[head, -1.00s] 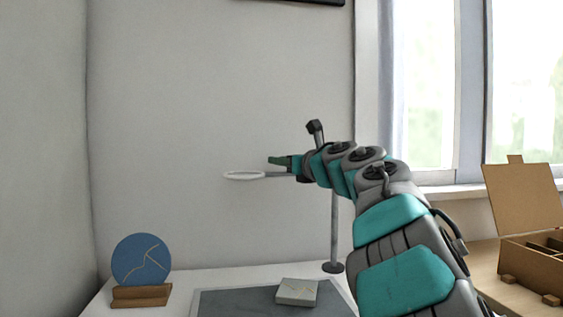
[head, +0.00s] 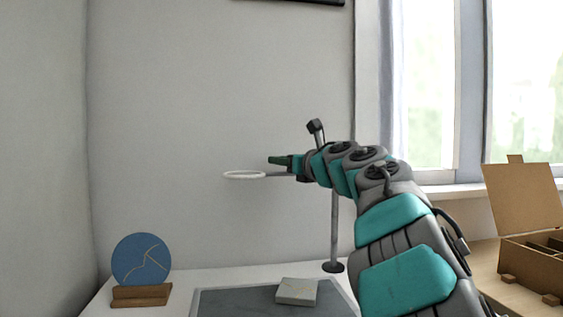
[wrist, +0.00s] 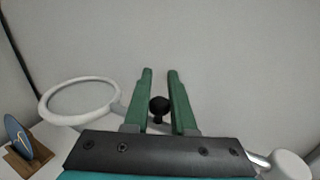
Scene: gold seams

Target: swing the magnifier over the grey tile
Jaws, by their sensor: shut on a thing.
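The magnifier is a white ring (head: 244,178) on a thin arm from an upright pole (head: 334,232). The ring also shows at the left of the wrist view (wrist: 75,121). My gripper (head: 272,161) is at the magnifier's arm, right of the ring. In the wrist view its green fingers (wrist: 160,72) are shut on a black knob (wrist: 159,104) of the magnifier. The grey tile (head: 297,291), with faint gold seams, lies on a dark mat (head: 235,303). In the head view the ring is high above and left of the tile. The tile is not seen in the wrist view.
A blue disc with gold seams (head: 135,262) stands in a wooden holder (head: 141,295) at the left of the white table. An open brown box (head: 530,264) sits on a wooden surface at the right. A window is behind it. The air around the ring looks clear.

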